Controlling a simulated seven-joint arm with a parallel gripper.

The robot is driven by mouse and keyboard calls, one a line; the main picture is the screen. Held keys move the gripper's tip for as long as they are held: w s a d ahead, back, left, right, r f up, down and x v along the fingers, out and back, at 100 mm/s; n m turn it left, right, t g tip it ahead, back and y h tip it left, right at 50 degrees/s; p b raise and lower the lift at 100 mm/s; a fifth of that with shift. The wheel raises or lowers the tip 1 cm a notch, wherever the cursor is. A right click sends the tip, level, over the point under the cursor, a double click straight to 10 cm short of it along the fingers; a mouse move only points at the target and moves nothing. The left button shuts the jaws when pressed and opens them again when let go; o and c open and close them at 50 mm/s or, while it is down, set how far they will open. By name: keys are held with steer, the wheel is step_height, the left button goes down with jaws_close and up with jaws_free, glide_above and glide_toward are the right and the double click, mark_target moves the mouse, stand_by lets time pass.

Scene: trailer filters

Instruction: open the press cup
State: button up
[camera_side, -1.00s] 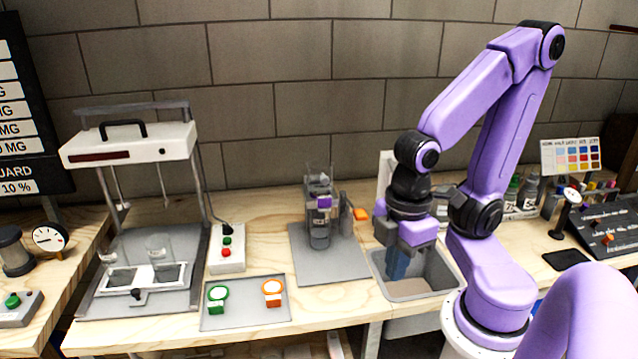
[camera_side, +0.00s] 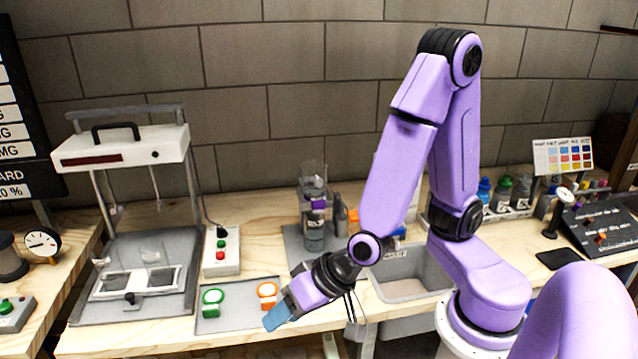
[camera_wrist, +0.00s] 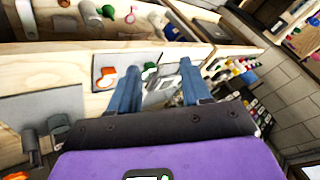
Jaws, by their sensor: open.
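The press cup appears to be the dark grey, clear-topped cup device (camera_side: 314,232) with a purple tab, standing upright on a grey mat in the side view. Whether its lid is open or shut is too small to tell. My gripper (camera_side: 277,318) is in front of it, low near the bench's front edge, tilted and pointing left. Its blue fingers (camera_wrist: 158,85) stand apart in the wrist view, with nothing held between them. I cannot make out the cup for certain in the wrist view.
A white-topped frame (camera_side: 125,147) stands at left.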

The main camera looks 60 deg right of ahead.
steer(key=w+d+m+t+h, duration=0.4)
steer(key=w+d+m+h, duration=0.15)
steer(key=d, duration=0.35)
steer(key=m+t+h, duration=0.2)
steer(key=m+h, duration=0.2)
steer(key=h, duration=0.7)
glide_toward(319, 184)
steer(key=x, duration=1)
steer(key=shift+w+d, duration=0.2)
steer(key=shift+d, duration=0.1)
steer(key=shift+c, duration=0.3)
jaws_close()
